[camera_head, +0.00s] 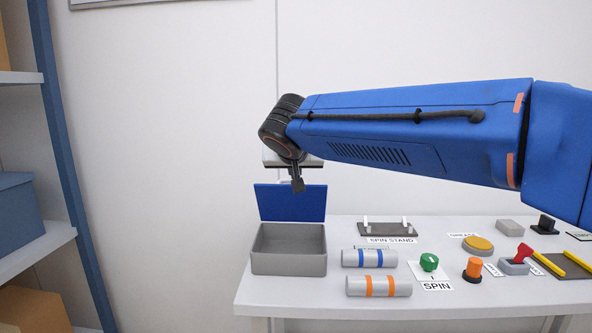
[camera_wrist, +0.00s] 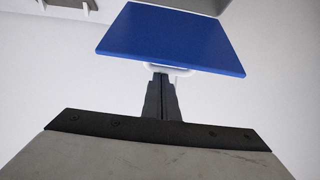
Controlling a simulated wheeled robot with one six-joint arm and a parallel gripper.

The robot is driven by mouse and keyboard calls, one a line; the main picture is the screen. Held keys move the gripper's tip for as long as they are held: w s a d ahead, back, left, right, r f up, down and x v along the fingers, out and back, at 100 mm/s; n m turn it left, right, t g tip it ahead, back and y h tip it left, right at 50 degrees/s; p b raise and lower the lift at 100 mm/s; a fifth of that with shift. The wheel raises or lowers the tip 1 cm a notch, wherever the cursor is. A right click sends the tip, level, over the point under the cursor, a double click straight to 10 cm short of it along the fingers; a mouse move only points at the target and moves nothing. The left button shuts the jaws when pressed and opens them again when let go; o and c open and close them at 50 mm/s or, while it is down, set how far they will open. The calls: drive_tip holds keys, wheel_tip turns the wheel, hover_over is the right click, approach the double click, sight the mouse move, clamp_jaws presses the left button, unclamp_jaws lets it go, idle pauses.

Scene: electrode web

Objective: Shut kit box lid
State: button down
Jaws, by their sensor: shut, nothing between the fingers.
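The kit box (camera_head: 289,262) is a grey open-topped box at the left end of the table. Its blue lid (camera_head: 290,203) stands raised at the box's back edge, and the inside looks empty. My gripper (camera_head: 298,186) is above the lid in the head view, its lower tip close to the lid's top edge. In the wrist view the blue lid (camera_wrist: 172,38) lies beyond my shut, empty fingers (camera_wrist: 160,80), with a pale handle (camera_wrist: 168,69) at its near edge by the fingertips. I cannot tell whether the fingers touch the lid or handle.
Two grey cylinders, blue-banded (camera_head: 370,258) and orange-banded (camera_head: 378,286), lie right of the box. A green knob (camera_head: 429,262), an orange knob (camera_head: 473,270) and a spin stand (camera_head: 387,229) are nearby. A shelf (camera_head: 35,250) stands at left; the wall is behind.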

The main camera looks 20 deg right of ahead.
drive_tip(key=shift+s+a+f, duration=0.25)
drive_tip(key=shift+s, duration=0.45)
drive_tip(key=shift+s+a+f, duration=0.2)
drive_tip(key=shift+s, duration=0.5)
drive_tip(key=s+a+f+t+h, duration=0.1)
drive_tip(key=s+a+f+t, duration=0.1)
drive_tip(key=s+f, duration=0.6)
drive_tip(key=shift+a+f+t, duration=0.15)
drive_tip(key=shift+a+t, duration=0.15)
drive_tip(key=shift+t, duration=0.2)
